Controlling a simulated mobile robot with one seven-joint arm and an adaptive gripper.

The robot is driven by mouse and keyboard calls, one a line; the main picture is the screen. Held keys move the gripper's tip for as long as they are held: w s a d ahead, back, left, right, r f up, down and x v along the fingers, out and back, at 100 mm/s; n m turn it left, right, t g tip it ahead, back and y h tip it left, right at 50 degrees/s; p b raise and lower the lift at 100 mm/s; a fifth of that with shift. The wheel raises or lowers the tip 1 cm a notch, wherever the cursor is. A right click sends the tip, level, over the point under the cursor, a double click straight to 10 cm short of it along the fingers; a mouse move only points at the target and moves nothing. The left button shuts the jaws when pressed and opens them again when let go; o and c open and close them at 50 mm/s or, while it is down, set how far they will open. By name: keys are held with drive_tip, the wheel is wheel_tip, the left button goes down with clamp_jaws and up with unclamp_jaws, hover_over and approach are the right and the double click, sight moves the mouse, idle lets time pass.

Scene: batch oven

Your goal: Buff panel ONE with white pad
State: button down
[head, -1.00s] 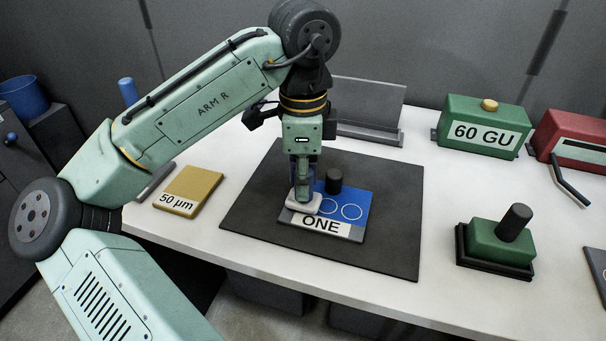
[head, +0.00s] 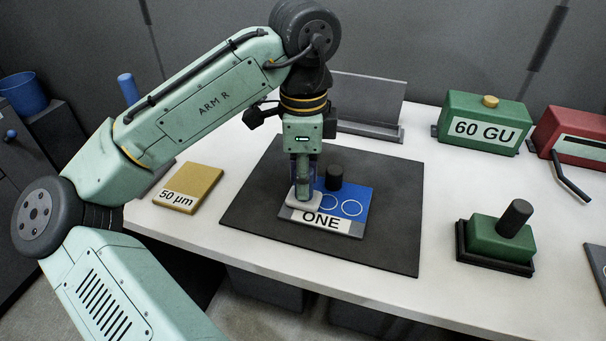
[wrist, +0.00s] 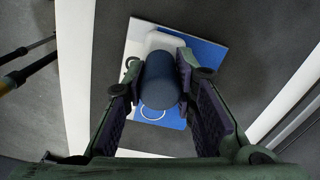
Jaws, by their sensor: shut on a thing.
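The panel marked ONE (head: 340,226) lies on the dark mat, blue with white ring outlines and a pale label strip along its front. My gripper (head: 302,192) points down over the panel's left part. It is shut on the white pad (head: 304,199), whose white base is at the panel's left side. In the wrist view the pad's dark blue round handle (wrist: 160,82) sits between my fingers (wrist: 160,85), and the white base (wrist: 165,40) shows beyond it over the panel. Whether the base presses on the panel cannot be told.
A short black cylinder (head: 334,177) stands at the panel's back edge. The dark mat (head: 390,240) is otherwise clear. A tan 50 µm block (head: 190,188) lies left. A green block with a black handle (head: 497,240), a green 60 GU box (head: 458,128) and a red box (head: 575,135) are right.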

drive_tip(key=shift+s+d+p, duration=0.4)
drive_tip(key=shift+d, duration=0.85)
drive_tip(key=shift+s+d+p, duration=0.35)
drive_tip(key=shift+s+d, duration=0.1)
drive_tip(key=shift+d, duration=0.85)
drive_tip(key=shift+s+d+p, duration=0.4)
drive_tip(key=shift+d, duration=0.85)
drive_tip(key=shift+w+a+p, duration=0.15)
drive_tip(key=shift+w+a, duration=0.25)
drive_tip(key=shift+a, duration=0.9)
drive_tip(key=shift+w+a+p, duration=0.1)
drive_tip(key=shift+w+a, duration=0.35)
drive_tip(key=shift+a, duration=0.8)
drive_tip(key=shift+w+a+p, duration=0.15)
drive_tip(key=shift+w+a, duration=0.25)
drive_tip(key=shift+a, duration=0.9)
drive_tip(key=shift+s+d, duration=0.4)
drive_tip(key=shift+d, duration=0.9)
drive_tip(key=shift+s+d, duration=0.45)
drive_tip(key=shift+d, duration=0.8)
drive_tip(key=shift+s+d, duration=0.4)
drive_tip(key=shift+d, duration=0.9)
drive_tip(key=shift+w+a, duration=0.4)
drive_tip(key=shift+a, duration=0.9)
drive_tip(key=shift+w+a, duration=0.45)
drive_tip(key=shift+a, duration=0.8)
drive_tip(key=shift+w+a, duration=0.4)
drive_tip(key=shift+a, duration=0.9)
drive_tip(key=shift+r, duration=3.5)
